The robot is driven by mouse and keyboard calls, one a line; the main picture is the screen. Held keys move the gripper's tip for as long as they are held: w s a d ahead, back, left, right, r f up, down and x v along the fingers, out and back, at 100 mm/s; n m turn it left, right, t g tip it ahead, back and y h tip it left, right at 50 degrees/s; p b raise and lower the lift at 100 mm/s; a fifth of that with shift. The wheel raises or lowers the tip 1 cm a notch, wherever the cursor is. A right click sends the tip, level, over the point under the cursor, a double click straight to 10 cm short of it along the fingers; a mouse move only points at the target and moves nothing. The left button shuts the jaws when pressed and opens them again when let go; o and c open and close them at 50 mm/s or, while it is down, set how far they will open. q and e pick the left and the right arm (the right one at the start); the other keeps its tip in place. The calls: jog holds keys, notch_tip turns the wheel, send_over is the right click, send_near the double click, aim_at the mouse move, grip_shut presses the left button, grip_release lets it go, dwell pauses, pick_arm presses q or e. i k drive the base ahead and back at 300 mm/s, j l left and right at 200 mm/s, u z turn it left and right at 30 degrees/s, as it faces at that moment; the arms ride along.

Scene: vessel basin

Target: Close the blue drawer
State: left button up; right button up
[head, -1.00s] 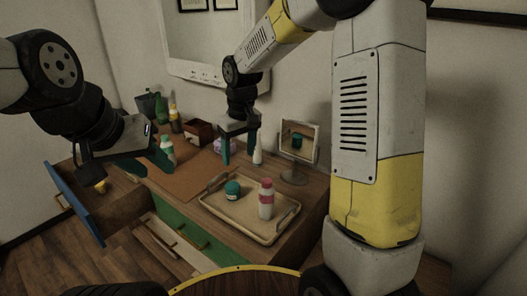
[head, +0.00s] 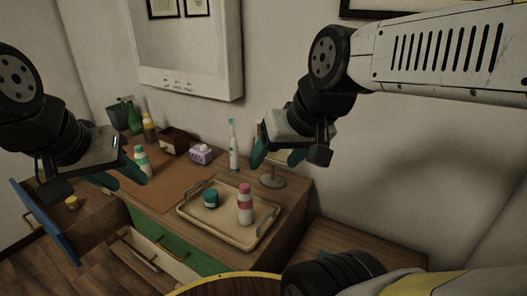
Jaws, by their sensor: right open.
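The blue drawer (head: 46,224) is pulled out at the left end of the wooden dresser, its blue front apart from the cabinet. A small yellow item (head: 72,203) lies inside it. My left gripper (head: 125,174) is above and to the right of the blue front, near a white bottle with a green cap; its teal fingers look spread and hold nothing visible. My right gripper (head: 278,157) is open and empty above the dresser's right side, in front of the small round mirror stand (head: 272,182). It is far from the drawer.
A tray (head: 215,232) holds a teal jar (head: 211,198) and a pink-capped bottle (head: 245,204). A white bottle (head: 141,160), toothbrush (head: 233,146), tissue box (head: 201,154) and wooden box (head: 173,141) stand behind. A green drawer (head: 205,262) and white drawer (head: 150,256) are below.

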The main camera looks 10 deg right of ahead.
aim_at(100, 216)
jog(key=j+u, duration=0.65)
jog(key=j, duration=0.2)
jog(key=j+u, duration=0.35)
jog(key=i+j+z, duration=0.1)
jog(key=i+j, duration=0.35)
jog(key=i, duration=0.15)
